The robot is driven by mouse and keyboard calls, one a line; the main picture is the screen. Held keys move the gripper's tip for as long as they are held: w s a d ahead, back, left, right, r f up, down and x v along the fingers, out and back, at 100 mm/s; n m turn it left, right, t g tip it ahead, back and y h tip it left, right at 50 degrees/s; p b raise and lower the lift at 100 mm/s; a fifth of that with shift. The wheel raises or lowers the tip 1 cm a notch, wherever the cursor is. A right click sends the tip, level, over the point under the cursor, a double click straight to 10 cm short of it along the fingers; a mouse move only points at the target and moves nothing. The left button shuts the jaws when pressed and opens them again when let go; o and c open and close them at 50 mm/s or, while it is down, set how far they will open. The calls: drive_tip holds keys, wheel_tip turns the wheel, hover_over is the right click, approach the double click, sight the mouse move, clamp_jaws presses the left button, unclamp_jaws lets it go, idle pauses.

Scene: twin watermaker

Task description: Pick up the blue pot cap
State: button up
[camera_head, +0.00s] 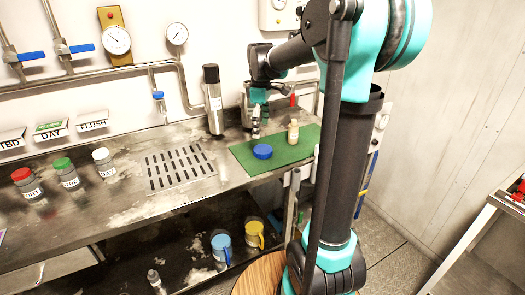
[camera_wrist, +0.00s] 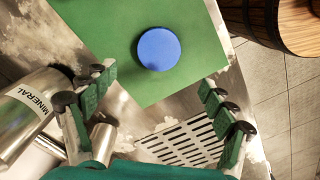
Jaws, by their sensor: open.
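The blue pot cap (camera_head: 262,151) is a flat round disc lying on a green mat (camera_head: 295,152) on the metal bench. In the wrist view the blue cap (camera_wrist: 159,49) lies on the green mat (camera_wrist: 105,25), ahead of my gripper and between the lines of its fingers. My gripper (camera_head: 256,128) is above the mat, just behind the cap in the head view. In the wrist view my gripper (camera_wrist: 155,95) has its fingers spread wide with nothing between them. The cap is apart from the fingers.
A small pale bottle (camera_head: 293,132) stands on the mat right of the cap. A steel cylinder labelled MINERAL (camera_wrist: 22,118) stands close to my left finger. A slotted drain grate (camera_head: 180,167) lies left of the mat. Several lidded jars (camera_head: 67,173) stand farther left.

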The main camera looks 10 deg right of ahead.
sight(262, 149)
drive_tip(key=shift+w+d+f, duration=0.1)
drive_tip(key=shift+d+f, duration=0.05)
drive_tip(key=shift+f, duration=4.1)
drive_tip(key=c, duration=1.1)
